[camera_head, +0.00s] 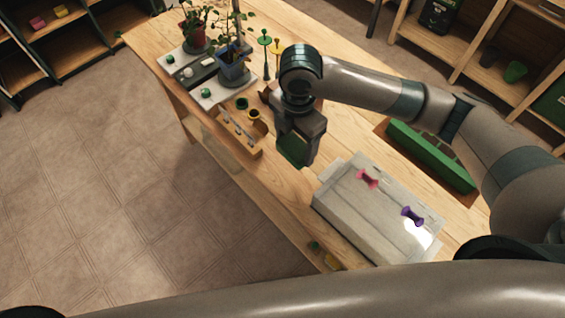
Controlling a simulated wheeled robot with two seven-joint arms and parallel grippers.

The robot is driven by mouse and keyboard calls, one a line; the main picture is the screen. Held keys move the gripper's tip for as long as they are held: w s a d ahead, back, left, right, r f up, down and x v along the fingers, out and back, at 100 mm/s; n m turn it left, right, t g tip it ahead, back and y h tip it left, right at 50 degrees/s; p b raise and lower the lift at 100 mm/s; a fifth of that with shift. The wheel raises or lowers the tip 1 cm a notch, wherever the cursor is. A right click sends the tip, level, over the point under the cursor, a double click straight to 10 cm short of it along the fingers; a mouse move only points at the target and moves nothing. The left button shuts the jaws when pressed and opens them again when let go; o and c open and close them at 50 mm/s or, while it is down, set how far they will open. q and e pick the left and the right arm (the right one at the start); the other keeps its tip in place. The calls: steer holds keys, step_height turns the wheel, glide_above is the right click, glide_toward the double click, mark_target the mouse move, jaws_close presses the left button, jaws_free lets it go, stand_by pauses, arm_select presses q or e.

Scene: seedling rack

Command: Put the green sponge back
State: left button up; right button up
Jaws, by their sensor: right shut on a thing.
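My right gripper (298,143) reaches in from the right and points down over the middle of the wooden table. It is shut on a dark green block, the green sponge (291,150), which shows between its fingers. The gripper hides part of the sponge, and I cannot tell whether the sponge touches the table top. It is left of the pale lidded box and right of a small wooden rack. My left gripper is not in view.
The pale box (345,205) has pink (367,179) and purple (412,216) knobs on its lid. A long green item (430,156) lies behind it. The small rack (240,133) and potted plants (232,65) stand to the left. Shelves line the back.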

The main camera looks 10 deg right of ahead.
steer(key=shift+w+a, duration=0.1)
steer(key=shift+a, duration=0.15)
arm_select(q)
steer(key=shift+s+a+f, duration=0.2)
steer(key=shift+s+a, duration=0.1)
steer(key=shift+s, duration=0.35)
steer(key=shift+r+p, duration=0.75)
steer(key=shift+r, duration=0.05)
arm_select(e)
steer(key=shift+f, duration=3.15)
steer(key=shift+f+p, duration=0.55)
steer(key=shift+f, duration=1.1)
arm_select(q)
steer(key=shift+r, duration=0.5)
arm_select(e)
steer(key=shift+f, duration=0.25)
